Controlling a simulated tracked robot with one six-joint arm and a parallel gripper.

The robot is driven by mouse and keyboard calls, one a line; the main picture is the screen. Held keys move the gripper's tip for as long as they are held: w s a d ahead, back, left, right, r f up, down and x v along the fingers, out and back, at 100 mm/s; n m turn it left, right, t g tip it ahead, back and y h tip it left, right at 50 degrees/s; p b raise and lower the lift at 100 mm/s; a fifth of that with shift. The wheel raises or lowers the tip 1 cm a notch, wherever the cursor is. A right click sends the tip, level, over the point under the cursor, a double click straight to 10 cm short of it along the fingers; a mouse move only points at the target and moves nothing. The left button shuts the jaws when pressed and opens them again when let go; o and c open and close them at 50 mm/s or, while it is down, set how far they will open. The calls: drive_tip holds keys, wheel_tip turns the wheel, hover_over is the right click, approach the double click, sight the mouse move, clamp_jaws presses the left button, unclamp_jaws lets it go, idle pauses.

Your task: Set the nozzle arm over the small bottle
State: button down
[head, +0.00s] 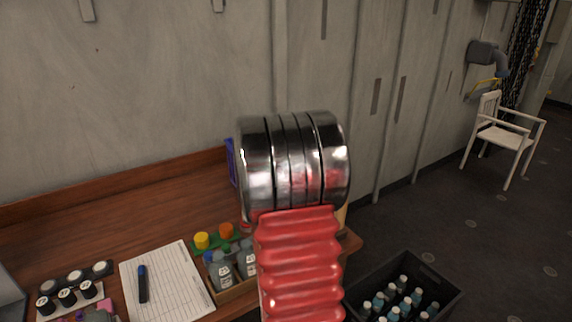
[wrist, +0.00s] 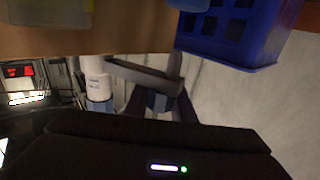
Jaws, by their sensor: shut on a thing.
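In the wrist view my gripper (wrist: 160,103) has its dark fingers closed around a small blue-grey part. A grey bar (wrist: 145,78) runs sideways just beyond the fingers and meets an upright grey piece; this looks like the nozzle arm, and the held part seems to belong to it. A white labelled cylinder (wrist: 96,68) with a blue-grey end is left of the fingers, apart from them. It may be the small bottle, but I cannot tell. In the head view my own arm hides the gripper and the nozzle arm.
A blue basket (wrist: 235,30) is close by at the upper right of the wrist view. A device with a red display (wrist: 20,71) is at left. On the wooden desk (head: 120,205) are paper (head: 165,280) and a bottle tray (head: 238,290). A black crate (head: 375,272) of bottles is at right.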

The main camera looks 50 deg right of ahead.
drive_tip(key=shift+s+d, duration=0.1)
drive_tip(key=shift+s, duration=0.05)
idle(0.3)
drive_tip(key=c, duration=1.5)
unclamp_jaws()
drive_tip(key=v, duration=1.3)
drive_tip(key=shift+a, duration=0.45)
